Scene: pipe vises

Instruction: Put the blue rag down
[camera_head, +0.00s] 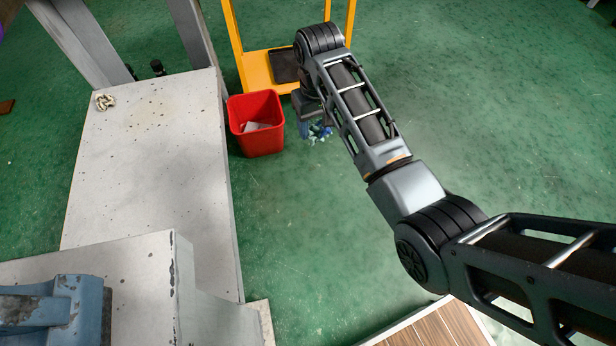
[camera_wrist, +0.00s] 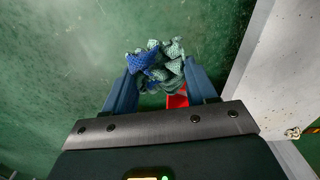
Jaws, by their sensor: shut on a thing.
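The blue rag (camera_wrist: 142,62) is a crumpled cloth, part deep blue and part pale grey-green, between the fingers of my gripper (camera_wrist: 160,88) in the wrist view. My gripper is shut on it. In the head view the rag (camera_head: 320,131) hangs below my gripper (camera_head: 308,128), just right of a red bin and over the green floor. My wrist hides part of the gripper in the head view.
The red bin (camera_head: 256,124) stands beside the rag with a pale scrap inside. A yellow frame cart (camera_head: 258,70) stands behind it. A speckled grey bench (camera_head: 150,180) with a blue vise (camera_head: 55,310) is at left. The green floor (camera_head: 500,110) at right is clear.

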